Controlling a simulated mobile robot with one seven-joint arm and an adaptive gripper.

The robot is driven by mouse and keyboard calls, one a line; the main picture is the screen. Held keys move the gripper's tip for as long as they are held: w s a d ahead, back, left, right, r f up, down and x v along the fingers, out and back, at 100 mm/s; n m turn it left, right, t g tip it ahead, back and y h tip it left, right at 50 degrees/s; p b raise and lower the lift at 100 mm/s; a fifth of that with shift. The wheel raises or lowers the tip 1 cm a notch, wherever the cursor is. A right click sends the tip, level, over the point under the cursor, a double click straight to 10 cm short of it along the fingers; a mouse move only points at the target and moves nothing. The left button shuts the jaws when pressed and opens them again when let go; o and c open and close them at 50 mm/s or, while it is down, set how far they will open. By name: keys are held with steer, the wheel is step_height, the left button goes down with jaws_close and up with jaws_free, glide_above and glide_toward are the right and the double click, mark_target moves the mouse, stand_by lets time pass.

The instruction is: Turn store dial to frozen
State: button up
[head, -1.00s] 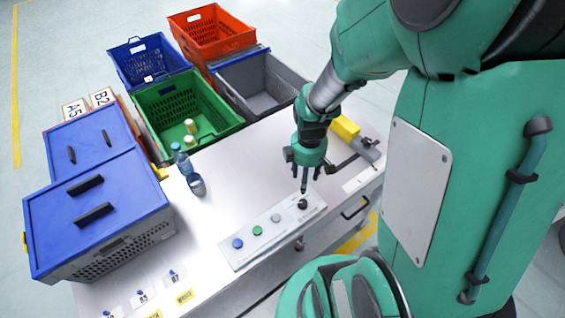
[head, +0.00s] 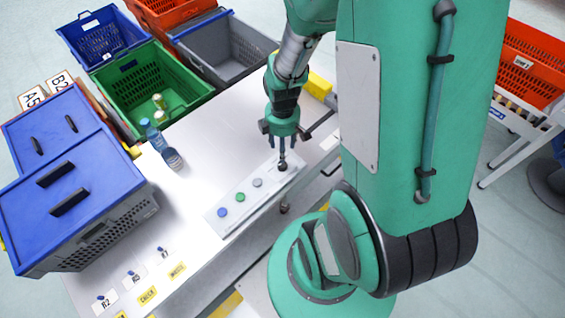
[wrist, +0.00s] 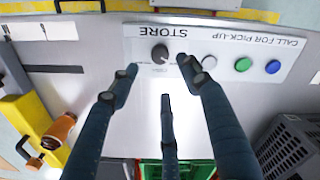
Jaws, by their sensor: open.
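The store dial (wrist: 160,53) is a dark round knob on a white panel (wrist: 215,45), beside the printed word STORE, which appears upside down in the wrist view. In the head view the dial (head: 283,166) is at the right end of the panel, partly hidden by the fingers. My gripper (head: 281,150) points down over the dial. In the wrist view my gripper (wrist: 160,85) has its dark fingers spread apart, with the dial seen between and beyond the fingertips. I cannot tell whether a finger touches it. The dial's setting is too small to read.
Grey (wrist: 209,63), green (wrist: 243,64) and blue (wrist: 273,67) buttons sit along the same panel. A blue-lidded crate (head: 110,215) fills the table's left side.

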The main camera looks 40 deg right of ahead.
mark_target(282, 166)
step_height(282, 166, down, 10)
steer(key=shift+r+b, duration=0.1)
steer(key=shift+b, duration=1.05)
steer(key=c, duration=1.1)
